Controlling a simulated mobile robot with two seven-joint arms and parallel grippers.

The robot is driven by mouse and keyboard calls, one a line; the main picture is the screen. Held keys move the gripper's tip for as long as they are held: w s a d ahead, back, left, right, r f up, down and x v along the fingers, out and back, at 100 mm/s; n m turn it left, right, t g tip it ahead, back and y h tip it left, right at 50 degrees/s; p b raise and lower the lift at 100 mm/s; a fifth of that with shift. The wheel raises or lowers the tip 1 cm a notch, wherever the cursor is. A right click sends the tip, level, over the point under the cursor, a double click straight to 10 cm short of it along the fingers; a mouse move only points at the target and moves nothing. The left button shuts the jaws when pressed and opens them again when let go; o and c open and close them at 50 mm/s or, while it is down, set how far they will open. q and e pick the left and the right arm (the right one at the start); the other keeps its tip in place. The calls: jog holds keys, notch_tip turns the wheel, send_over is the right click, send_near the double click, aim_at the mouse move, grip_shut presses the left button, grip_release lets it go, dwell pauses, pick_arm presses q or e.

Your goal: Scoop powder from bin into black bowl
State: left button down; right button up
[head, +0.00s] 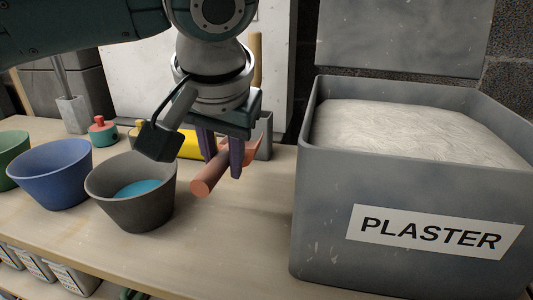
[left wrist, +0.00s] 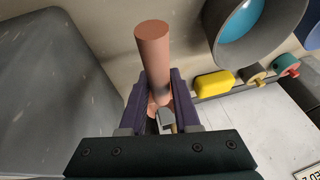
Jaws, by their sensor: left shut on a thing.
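The plaster bin (head: 395,215) is a large grey box labelled "PLASTER" on the right of the head view, filled with pale powder (head: 410,130). The dark grey-black bowl (head: 130,210) stands upright on the bench at left centre, with blue inside it; it also shows in the left wrist view (left wrist: 240,55). My left gripper (head: 222,160) is shut on a salmon-coloured cylindrical handle (head: 205,182), between the bowl and the bin. The handle shows clearly in the left wrist view (left wrist: 153,60). The scoop end is mostly hidden behind the gripper, so I cannot tell whether it holds powder.
A blue bowl (head: 55,180) and a green bowl (head: 12,155) stand left of the black bowl. A yellow object (head: 190,146) and a red-topped teal item (head: 102,131) lie behind. The bench front between bowl and bin is clear.

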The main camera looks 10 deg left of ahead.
pick_arm(q)
notch_tip(320, 180, up, 11)
jog(key=p, duration=0.3)
jog(key=shift+r, duration=0.1)
